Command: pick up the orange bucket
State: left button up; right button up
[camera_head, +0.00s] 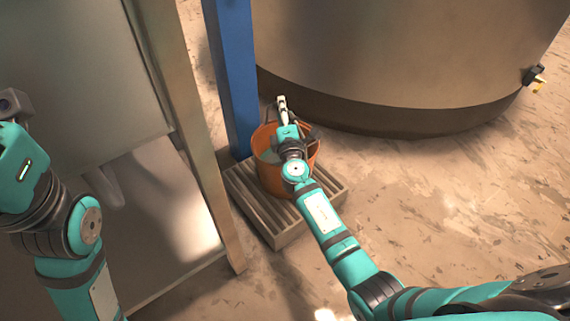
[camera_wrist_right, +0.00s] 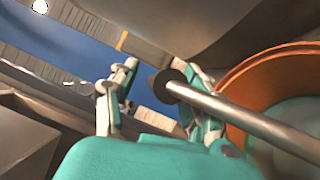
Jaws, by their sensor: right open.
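The orange bucket (camera_head: 268,181) stands upright on a slatted platform (camera_head: 283,236), partly hidden by my right arm. My right gripper (camera_head: 282,104) is over the bucket's far rim, with its jaws open. In the right wrist view, the orange bucket (camera_wrist_right: 262,72) is at the right, with a pale interior. My right gripper (camera_wrist_right: 160,76) has its fingers apart there. A grey metal rod with a dark round end (camera_wrist_right: 225,103) crosses in front of the right finger; I cannot tell if it is the bucket's handle. My left arm is at the left edge; its fingers are out of view.
A blue post (camera_head: 234,75) stands just behind the bucket, left of it. A large metal tank (camera_head: 400,50) is behind, to the right. A metal frame post (camera_head: 190,130) and panel stand at the left. The floor at right is open.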

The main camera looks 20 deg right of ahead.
grip_shut()
dwell(0.3)
jog(key=shift+w+r, duration=0.1)
jog(key=shift+r, duration=0.35)
